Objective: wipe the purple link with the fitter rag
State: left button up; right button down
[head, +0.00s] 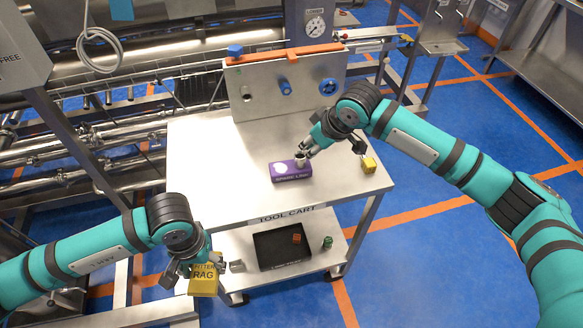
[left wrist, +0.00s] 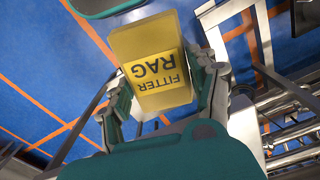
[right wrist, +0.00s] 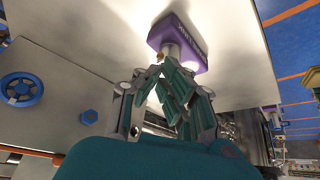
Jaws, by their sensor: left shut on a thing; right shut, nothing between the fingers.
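The purple link (head: 290,174) is a block labelled "SPARE LINK" on the top of the tool cart (head: 225,165). It has a pale patch on top and a grey metal cylinder at its right end. My right gripper (head: 307,150) is shut and empty right by that cylinder; contact cannot be told. In the right wrist view the purple link (right wrist: 190,52) lies just beyond the closed fingers (right wrist: 172,88). The yellow fitter rag (head: 203,287) is in my left gripper (head: 196,270), in front of the cart and off its top. The left wrist view shows the rag (left wrist: 150,45) between both fingers.
A small yellow block (head: 369,164) sits at the cart's right. A black tray (head: 262,255) with a red item is on the lower shelf. The cart top's left half is clear.

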pick_arm(q)
jog(key=shift+f+b, duration=0.3)
pick_arm(e)
jog(key=shift+f, duration=0.85)
